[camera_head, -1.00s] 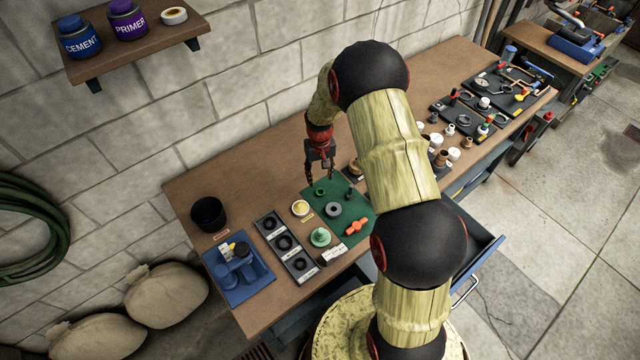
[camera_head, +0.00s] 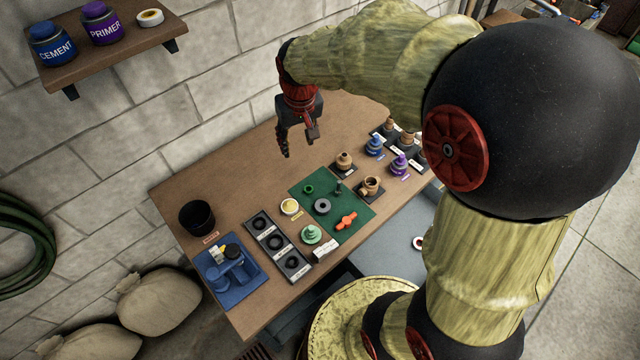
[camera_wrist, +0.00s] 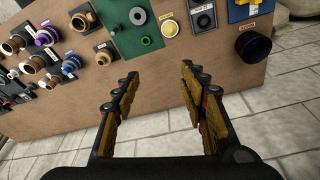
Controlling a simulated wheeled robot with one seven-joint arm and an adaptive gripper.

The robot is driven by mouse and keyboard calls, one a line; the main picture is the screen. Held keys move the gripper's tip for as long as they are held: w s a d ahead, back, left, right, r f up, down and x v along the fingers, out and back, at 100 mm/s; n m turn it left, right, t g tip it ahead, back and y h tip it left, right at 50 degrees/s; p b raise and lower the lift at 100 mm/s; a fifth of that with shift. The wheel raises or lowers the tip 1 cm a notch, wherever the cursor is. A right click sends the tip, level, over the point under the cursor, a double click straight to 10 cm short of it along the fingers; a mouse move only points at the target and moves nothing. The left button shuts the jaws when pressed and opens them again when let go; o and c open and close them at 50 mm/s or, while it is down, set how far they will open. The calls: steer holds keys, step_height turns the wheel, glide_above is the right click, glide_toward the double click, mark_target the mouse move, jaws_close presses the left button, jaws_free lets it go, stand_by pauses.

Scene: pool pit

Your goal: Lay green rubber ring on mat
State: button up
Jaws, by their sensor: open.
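The green rubber ring (camera_head: 308,189) lies flat on the green mat (camera_head: 345,236), near the mat's far left corner; it also shows in the wrist view (camera_wrist: 145,41). A grey ring, an orange-red fitting and a small dark fitting lie on the same mat. My gripper (camera_head: 299,147) is raised above the back of the bench, behind the mat and apart from the ring. In the wrist view my gripper (camera_wrist: 158,84) has its fingers wide apart with nothing between them.
A black cup (camera_head: 197,217), a blue tray (camera_head: 232,277) and a dark three-part holder (camera_head: 278,243) stand left of the mat. Brass fittings (camera_head: 370,185) and purple and blue pieces stand to its right. The back of the bench is mostly clear.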

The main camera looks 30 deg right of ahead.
steer(key=s+a+r+t, duration=0.1)
steer(key=s+a+r, duration=0.1)
steer(key=s, duration=0.5)
steer(key=s+a+r+t, duration=0.1)
steer(key=s+r, duration=0.3)
steer(key=s, duration=0.3)
steer(key=s+a+r+n+t, duration=0.1)
steer(key=s+a+r, duration=0.1)
steer(key=s+r, duration=0.2)
steer(key=s, duration=0.3)
steer(key=shift+a, duration=0.3)
steer(key=shift+r, duration=0.1)
